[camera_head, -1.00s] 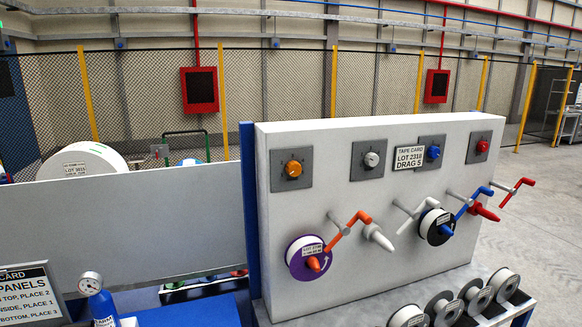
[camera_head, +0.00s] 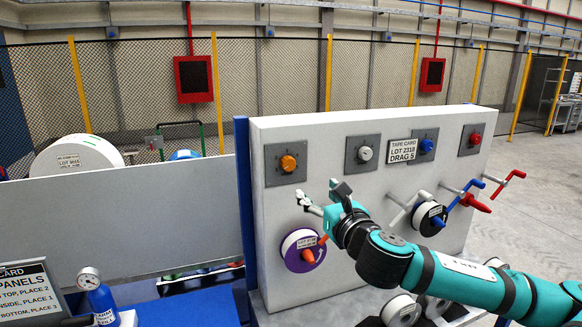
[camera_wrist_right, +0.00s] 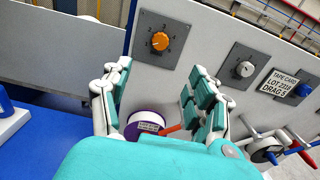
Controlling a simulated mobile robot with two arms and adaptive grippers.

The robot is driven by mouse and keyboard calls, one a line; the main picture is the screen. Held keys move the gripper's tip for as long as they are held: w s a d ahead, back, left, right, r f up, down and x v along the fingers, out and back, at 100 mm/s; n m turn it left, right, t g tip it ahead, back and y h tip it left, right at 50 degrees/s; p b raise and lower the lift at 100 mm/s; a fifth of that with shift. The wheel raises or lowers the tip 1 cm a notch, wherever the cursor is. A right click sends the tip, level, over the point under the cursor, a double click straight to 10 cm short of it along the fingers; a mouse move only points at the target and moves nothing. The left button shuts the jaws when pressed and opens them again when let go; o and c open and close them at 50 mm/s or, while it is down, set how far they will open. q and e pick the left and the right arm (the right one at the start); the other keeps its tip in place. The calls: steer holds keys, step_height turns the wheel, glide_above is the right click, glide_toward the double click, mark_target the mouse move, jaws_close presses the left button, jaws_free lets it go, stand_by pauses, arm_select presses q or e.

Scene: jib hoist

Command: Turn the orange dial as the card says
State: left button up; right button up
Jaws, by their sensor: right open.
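The orange dial (camera_head: 288,163) sits on a grey square plate at the upper left of the white panel. It also shows in the right wrist view (camera_wrist_right: 160,41), with numbers around it. The tape card (camera_head: 402,151) reads "LOT 2318 DRAG 5" and is on the panel between the white and blue dials; it shows in the right wrist view (camera_wrist_right: 286,86). My right gripper (camera_head: 322,196) is open and empty, below and right of the orange dial and apart from it. In the right wrist view its fingers (camera_wrist_right: 152,92) are spread, with the dial beyond them. My left gripper is out of view.
A purple-rimmed reel (camera_head: 302,250) is on the panel below the dial. White (camera_head: 365,153), blue (camera_head: 426,146) and red (camera_head: 476,138) dials continue along the top. Several cranks stick out at right. A blue bottle with a gauge (camera_head: 101,303) stands at lower left.

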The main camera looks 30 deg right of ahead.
mark_target(290, 165)
steer(key=p+x, duration=0.7)
steer(key=x, duration=0.9)
steer(key=shift+w+r, duration=0.1)
steer(key=shift+w, duration=0.2)
steer(key=shift+w+d, duration=0.1)
steer(key=shift+w, duration=0.35)
steer(key=c, duration=1.1)
steer(key=shift+c, duration=0.2)
